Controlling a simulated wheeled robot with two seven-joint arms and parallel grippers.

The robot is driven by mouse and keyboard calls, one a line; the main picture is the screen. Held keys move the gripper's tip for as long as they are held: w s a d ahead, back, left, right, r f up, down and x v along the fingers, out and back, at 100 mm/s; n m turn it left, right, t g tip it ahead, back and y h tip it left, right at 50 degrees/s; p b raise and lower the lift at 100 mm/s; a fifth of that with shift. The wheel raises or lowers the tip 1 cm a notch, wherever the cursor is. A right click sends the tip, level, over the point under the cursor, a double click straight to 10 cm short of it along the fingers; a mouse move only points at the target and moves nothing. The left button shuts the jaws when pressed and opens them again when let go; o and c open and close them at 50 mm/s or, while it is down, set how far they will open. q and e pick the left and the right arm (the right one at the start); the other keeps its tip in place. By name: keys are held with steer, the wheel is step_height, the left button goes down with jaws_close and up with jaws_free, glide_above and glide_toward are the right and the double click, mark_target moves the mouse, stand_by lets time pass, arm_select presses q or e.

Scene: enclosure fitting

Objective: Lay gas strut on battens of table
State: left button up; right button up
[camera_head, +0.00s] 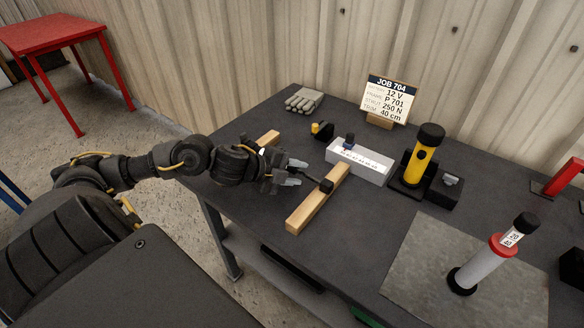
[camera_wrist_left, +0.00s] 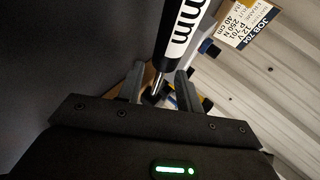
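Two wooden battens lie on the dark table (camera_head: 255,118), the near batten (camera_head: 312,208) and the far batten (camera_head: 268,138), partly hidden by my left arm. The gas strut is mostly hidden in the head view; its dark end (camera_head: 326,186) rests at the near batten. In the left wrist view the strut (camera_wrist_left: 178,38) is a black cylinder with a white "mm" label, narrowing to a thin rod between my fingers. My left gripper (camera_head: 293,173) is over the table between the battens, fingers apart with gaps beside the strut. My right gripper is out of view.
A white box (camera_head: 372,167) stands close behind the near batten. A yellow-black cylinder (camera_head: 420,158), a job sign (camera_head: 388,99) and gloves (camera_head: 303,100) stand or lie further back. A grey cylinder with a red collar (camera_head: 482,265) stands on a grey mat (camera_head: 418,265) at right.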

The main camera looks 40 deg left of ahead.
arm_select(q)
steer(key=shift+s+a+r, duration=0.25)
steer(key=shift+s+a, duration=0.1)
steer(key=shift+s, duration=0.1)
steer(key=b+v, duration=0.1)
steer(key=v, duration=0.3)
steer(key=shift+s+r, duration=0.2)
steer(key=shift+s, duration=0.1)
steer(key=p+v, duration=0.5)
steer(key=p, duration=0.2)
steer(key=shift+p, duration=0.3)
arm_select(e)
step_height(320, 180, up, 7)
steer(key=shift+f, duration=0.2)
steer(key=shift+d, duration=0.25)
